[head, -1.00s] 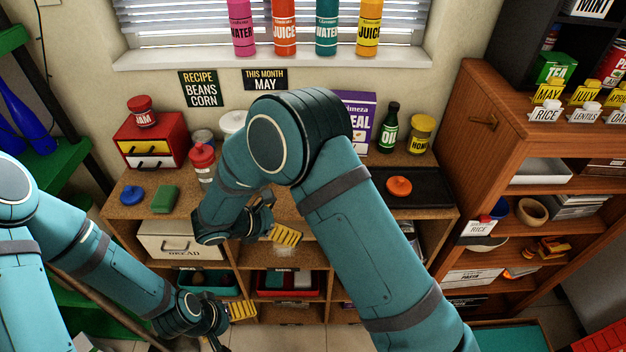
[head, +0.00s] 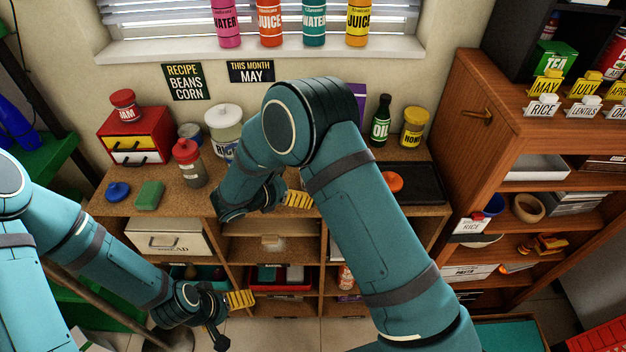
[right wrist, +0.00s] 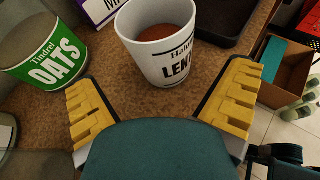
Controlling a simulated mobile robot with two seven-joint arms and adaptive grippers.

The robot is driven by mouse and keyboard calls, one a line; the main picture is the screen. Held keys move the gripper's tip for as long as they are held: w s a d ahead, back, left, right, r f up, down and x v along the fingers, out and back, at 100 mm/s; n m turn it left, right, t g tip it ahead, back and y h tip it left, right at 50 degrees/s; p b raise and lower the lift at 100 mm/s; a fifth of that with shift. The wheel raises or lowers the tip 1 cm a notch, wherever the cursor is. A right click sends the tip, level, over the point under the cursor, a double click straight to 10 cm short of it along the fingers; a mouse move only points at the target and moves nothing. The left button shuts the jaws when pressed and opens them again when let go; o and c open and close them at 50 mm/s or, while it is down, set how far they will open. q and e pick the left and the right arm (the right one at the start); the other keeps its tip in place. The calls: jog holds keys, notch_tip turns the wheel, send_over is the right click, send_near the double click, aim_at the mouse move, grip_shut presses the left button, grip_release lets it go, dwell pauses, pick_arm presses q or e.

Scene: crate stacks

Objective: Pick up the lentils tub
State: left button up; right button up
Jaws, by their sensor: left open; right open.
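The lentils tub (right wrist: 158,52) is white with black lettering and reddish-brown contents, and stands upright on the cork top in the right wrist view. In the head view my right arm hides it. My right gripper (right wrist: 160,105) is open and empty, its yellow fingers spread on either side just short of the tub. In the head view the right gripper (head: 298,200) is over the front part of the cork top. My left gripper (head: 240,299) is open and empty, low in front of the lower shelves.
A green-labelled oats tub (right wrist: 50,60) stands left of the lentils tub, with a purple box (right wrist: 100,10) behind. A black tray (head: 418,180) lies to the right. A red-lidded bottle (head: 188,165) and the rice tub (head: 222,122) stand further left.

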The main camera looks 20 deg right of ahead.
jog(key=shift+x, duration=2.65)
jog(key=shift+s, duration=0.1)
jog(key=c, duration=1.3)
